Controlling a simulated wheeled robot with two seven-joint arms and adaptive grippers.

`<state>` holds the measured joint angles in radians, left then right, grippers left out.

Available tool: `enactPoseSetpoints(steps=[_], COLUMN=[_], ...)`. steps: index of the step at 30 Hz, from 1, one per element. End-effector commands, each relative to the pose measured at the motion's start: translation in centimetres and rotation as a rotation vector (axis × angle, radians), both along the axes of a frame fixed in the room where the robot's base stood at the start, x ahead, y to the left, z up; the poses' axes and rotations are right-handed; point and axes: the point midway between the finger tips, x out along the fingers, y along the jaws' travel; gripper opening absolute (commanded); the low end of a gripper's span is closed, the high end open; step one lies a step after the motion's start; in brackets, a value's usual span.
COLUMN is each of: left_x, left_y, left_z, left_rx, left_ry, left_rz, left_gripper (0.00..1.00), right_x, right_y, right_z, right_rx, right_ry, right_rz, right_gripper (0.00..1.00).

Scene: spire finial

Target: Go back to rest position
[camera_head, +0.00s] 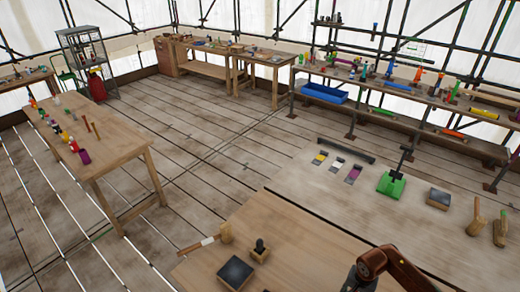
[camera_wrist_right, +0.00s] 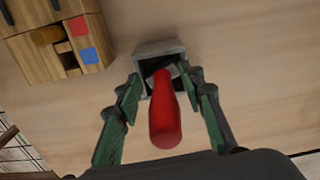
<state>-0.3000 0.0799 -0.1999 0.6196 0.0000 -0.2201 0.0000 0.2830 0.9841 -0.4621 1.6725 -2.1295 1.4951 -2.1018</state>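In the right wrist view my right gripper (camera_wrist_right: 163,84) has its two green-and-dark fingers spread apart. A tool with a red handle (camera_wrist_right: 165,115) and a grey block-like head (camera_wrist_right: 158,48) lies between them. The red handle points toward the camera, with gaps to the fingers on both sides. The fingertips come close to the sides of the grey head; whether they touch it I cannot tell. My left gripper is in neither view.
The near wooden table (camera_head: 300,255) bears a mallet (camera_head: 212,240), a dark square block (camera_head: 235,272) and a small knobbed block (camera_head: 260,250). A green-based tool (camera_head: 391,185) stands beyond. The wrist view shows a wooden box (camera_wrist_right: 60,50). Open floor (camera_head: 210,150) lies behind.

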Motion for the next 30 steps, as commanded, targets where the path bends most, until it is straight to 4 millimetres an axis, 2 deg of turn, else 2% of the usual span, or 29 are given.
enactPoseSetpoints(steps=[1, 6, 16, 23, 30], left_x=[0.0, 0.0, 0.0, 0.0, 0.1], left_y=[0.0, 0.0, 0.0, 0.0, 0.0], left_z=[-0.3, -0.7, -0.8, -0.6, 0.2], left_rx=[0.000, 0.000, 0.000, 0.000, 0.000], left_ry=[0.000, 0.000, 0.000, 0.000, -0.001], left_rz=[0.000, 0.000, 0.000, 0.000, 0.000], left_gripper=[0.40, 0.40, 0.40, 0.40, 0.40], right_x=[0.4, 0.2, 0.2, 0.2, 0.1], right_y=[-0.1, -0.1, 0.0, 0.0, 0.1], right_z=[1.2, 2.7, 3.4, 3.0, 0.1], right_rx=[-0.003, -0.003, 0.000, 0.000, 0.003], right_ry=[-0.010, -0.006, -0.005, -0.003, -0.001], right_rz=[0.003, 0.002, 0.001, 0.000, -0.001], right_gripper=[0.36, 0.36, 0.36, 0.36, 0.36])
